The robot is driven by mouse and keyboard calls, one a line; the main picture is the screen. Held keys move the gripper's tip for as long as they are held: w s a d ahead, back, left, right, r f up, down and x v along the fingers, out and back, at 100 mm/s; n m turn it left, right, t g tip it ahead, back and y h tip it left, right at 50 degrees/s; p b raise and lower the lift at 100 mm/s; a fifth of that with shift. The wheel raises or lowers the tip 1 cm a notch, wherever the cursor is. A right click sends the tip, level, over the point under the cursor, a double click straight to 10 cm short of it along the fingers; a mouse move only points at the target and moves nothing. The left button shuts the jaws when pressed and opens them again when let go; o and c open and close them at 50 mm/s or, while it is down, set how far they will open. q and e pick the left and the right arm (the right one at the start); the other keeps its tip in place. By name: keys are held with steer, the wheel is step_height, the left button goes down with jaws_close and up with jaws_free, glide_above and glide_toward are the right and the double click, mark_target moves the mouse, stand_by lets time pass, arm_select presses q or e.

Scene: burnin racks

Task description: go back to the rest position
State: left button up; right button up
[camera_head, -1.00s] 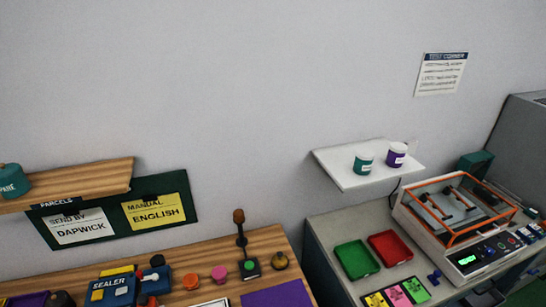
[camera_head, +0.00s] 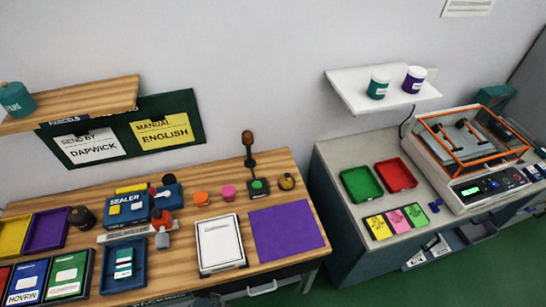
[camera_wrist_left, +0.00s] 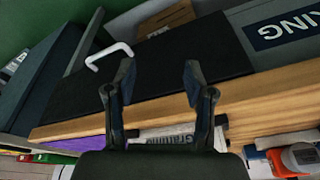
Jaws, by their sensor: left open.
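My left gripper (camera_wrist_left: 158,80) shows in the left wrist view with its two fingers apart and nothing between them. Behind its fingers are the dark front of the bench and the wooden bench edge (camera_wrist_left: 270,104). A white drawer handle (camera_wrist_left: 108,55) lies to the left of the fingers in that view. Neither gripper shows in the head view. My right gripper is in no frame.
The wooden bench (camera_head: 185,222) holds a blue sealer (camera_head: 140,208), a white booklet (camera_head: 219,243), a purple mat (camera_head: 287,231) and several trays. A grey bench (camera_head: 350,160) to the right holds a green tray (camera_head: 361,184), a red tray (camera_head: 395,174) and a machine (camera_head: 485,190). Green floor separates them.

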arm_select(q)
steer(key=s+a+f+g+b, duration=0.15)
steer(key=s+f, duration=0.25)
steer(key=f, duration=0.7)
steer(key=s+f+b, duration=0.2)
steer(key=s+f, duration=0.1)
steer(key=f, duration=0.9)
steer(key=s+a+f+b, duration=0.2)
steer(key=s+f, duration=0.9)
steer(key=s, duration=0.2)
steer(key=shift+s+f, duration=0.2)
steer(key=shift+f, duration=0.2)
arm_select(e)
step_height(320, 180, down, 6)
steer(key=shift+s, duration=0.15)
arm_select(q)
steer(key=shift+s+g, duration=0.25)
steer(key=shift+s, duration=0.05)
steer(key=shift+c, duration=0.2)
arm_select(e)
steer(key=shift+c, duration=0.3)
